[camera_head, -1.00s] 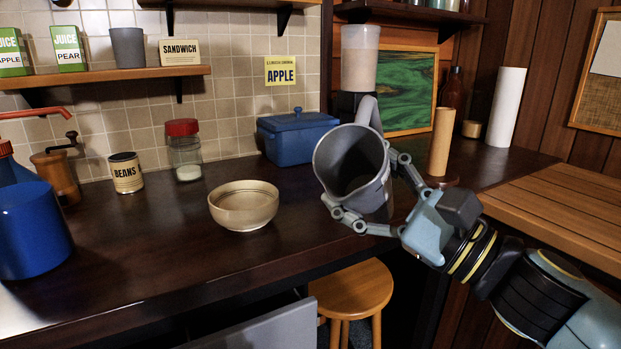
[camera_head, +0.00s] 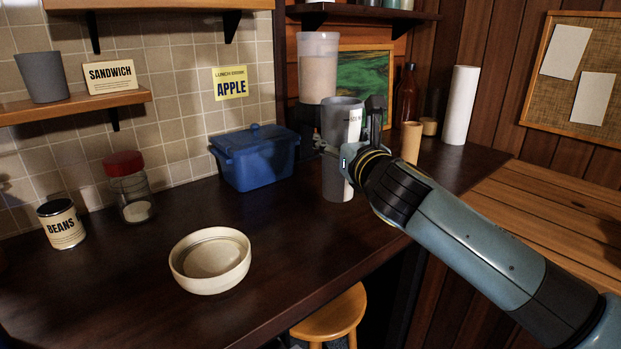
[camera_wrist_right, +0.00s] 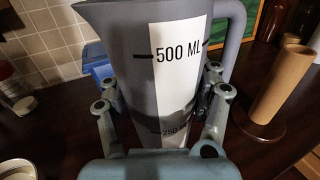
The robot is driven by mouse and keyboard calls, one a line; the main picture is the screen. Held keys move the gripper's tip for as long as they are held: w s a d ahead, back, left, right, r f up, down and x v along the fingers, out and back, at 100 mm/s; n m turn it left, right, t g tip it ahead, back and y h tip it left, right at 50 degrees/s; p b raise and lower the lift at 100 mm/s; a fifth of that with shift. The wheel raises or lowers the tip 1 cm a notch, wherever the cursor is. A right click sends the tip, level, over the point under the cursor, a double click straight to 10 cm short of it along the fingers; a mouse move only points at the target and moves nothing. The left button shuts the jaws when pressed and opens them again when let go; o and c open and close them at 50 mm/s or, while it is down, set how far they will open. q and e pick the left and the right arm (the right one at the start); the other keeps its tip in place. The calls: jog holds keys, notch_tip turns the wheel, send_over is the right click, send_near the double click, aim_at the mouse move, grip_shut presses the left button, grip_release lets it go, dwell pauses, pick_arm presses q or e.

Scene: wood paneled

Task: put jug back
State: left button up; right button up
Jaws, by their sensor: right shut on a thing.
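The grey jug (camera_head: 340,112) has a white measuring strip and stands upright in my right gripper (camera_head: 334,152). It is in front of the tall container with the dark base, at the back of the dark counter. In the right wrist view the jug (camera_wrist_right: 125,55) shows its "500 ML" mark, spout at left and handle at right. The fingers of my right gripper (camera_wrist_right: 160,92) close around its sides. I cannot tell whether its base touches the counter. My left gripper is not in view.
The tall container (camera_head: 318,65) is close behind the jug. A blue lidded box (camera_head: 255,160) stands to its left and a brown cardboard tube (camera_head: 411,143) to its right. A cream bowl (camera_head: 210,262) sits nearer. The counter between bowl and jug is clear.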

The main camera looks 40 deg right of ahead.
jog(key=w+a+f+b, duration=0.3)
jog(key=w+f, duration=0.1)
jog(key=f, duration=0.3)
jog(key=shift+a, duration=0.3)
jog(key=shift+w+f, duration=0.1)
jog(key=shift+f, duration=0.1)
jog(key=o, duration=1.7)
